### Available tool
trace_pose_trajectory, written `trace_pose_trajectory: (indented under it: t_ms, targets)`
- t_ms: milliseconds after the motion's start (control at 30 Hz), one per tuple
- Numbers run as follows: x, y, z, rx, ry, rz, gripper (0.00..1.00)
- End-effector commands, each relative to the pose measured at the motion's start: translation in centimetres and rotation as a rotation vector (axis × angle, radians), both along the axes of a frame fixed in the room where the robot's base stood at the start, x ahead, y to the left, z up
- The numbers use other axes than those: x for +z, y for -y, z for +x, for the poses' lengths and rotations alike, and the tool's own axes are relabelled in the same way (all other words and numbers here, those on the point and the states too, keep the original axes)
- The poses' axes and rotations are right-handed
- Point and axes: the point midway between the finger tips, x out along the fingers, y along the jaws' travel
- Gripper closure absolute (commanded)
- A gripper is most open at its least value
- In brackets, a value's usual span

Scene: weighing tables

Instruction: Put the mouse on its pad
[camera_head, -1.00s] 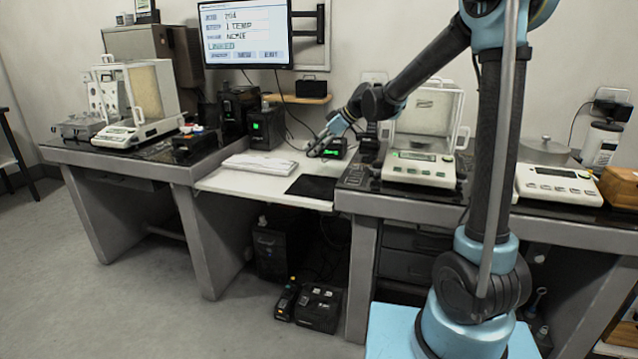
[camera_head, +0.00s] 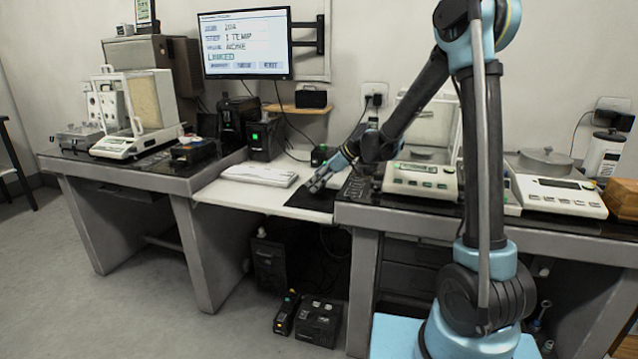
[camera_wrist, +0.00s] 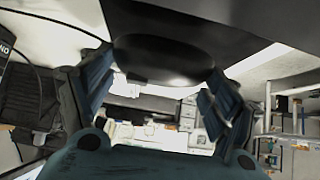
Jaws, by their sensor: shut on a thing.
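The mouse (camera_wrist: 165,57) is a dark, rounded shape between my two fingers in the wrist view. My gripper (camera_head: 313,187) is shut on it in the head view, low over the black mouse pad (camera_head: 310,202). The mouse itself is hard to make out in the head view. The pad lies flat on the white desk section, near its front edge, and a dark surface fills the top of the wrist view (camera_wrist: 240,20). I cannot tell whether the mouse touches the pad.
A white keyboard (camera_head: 260,175) lies left of the pad. A balance (camera_head: 420,180) stands to the right on the dark-topped table. A monitor (camera_head: 246,45) hangs behind. A small black device (camera_head: 322,154) stands behind my gripper. Bare white desk (camera_head: 228,192) shows in front of the keyboard.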

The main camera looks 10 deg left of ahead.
Motion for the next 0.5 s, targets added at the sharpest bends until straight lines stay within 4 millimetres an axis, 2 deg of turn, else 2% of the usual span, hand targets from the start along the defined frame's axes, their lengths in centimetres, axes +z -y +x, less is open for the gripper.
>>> trace_pose_trajectory:
  t_ms: [500]
  targets:
    - [-0.83, 0.01, 0.00, 0.000, 0.000, 0.000, 0.49]
